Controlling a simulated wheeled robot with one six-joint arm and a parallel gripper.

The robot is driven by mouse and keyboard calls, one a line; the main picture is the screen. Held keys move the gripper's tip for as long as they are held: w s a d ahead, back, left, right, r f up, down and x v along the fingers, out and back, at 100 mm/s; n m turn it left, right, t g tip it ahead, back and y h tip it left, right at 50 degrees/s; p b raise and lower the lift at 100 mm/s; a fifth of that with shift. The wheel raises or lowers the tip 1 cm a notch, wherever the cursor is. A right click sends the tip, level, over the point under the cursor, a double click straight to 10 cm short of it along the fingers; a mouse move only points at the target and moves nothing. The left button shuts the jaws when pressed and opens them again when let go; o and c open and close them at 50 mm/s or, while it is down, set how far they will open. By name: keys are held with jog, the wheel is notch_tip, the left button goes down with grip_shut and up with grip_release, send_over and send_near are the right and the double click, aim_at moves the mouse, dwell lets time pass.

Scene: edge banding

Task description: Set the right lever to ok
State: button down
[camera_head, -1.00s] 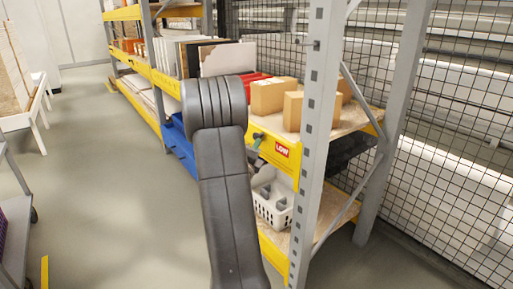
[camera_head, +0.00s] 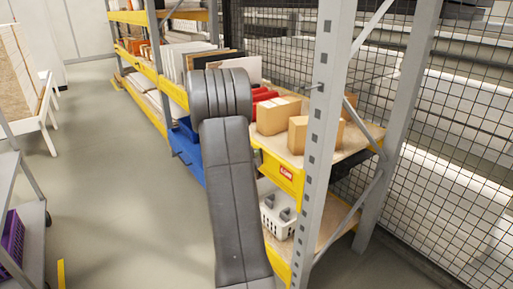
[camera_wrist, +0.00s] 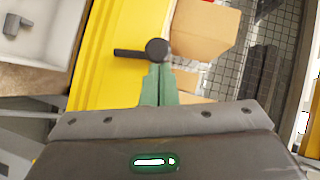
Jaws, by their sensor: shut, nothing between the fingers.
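A black lever (camera_wrist: 130,53) with a round hub (camera_wrist: 157,48) is mounted on the yellow shelf beam (camera_wrist: 104,70) in the wrist view. Its arm points left in that picture. My gripper (camera_wrist: 157,68) has green fingers, closed together and empty, with their tips right at the hub; I cannot tell whether they touch it. In the head view my dark arm hides the lever and gripper. A red label (camera_head: 286,173) is on the yellow beam (camera_head: 272,170) there, its text too small to read surely now.
Cardboard boxes (camera_head: 279,114) sit on the shelf just behind the beam. A white basket (camera_head: 276,212) is on the shelf below. A grey rack upright (camera_head: 322,150) stands right of the beam. A grey cart (camera_head: 32,225) is at left, with open floor between.

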jog(key=shift+w+a+r+n+g+p, duration=0.1)
jog(key=shift+w+a+n+g+p, duration=0.7)
jog(key=shift+p, duration=2.9)
jog(key=shift+w+a+r+n+g+p, duration=0.1)
jog(key=shift+w+a+n+g+p, duration=0.65)
jog(key=shift+p, duration=2.9)
jog(key=shift+w+d+f, duration=0.1)
jog(key=shift+w+d, duration=0.05)
jog(key=shift+w, duration=0.2)
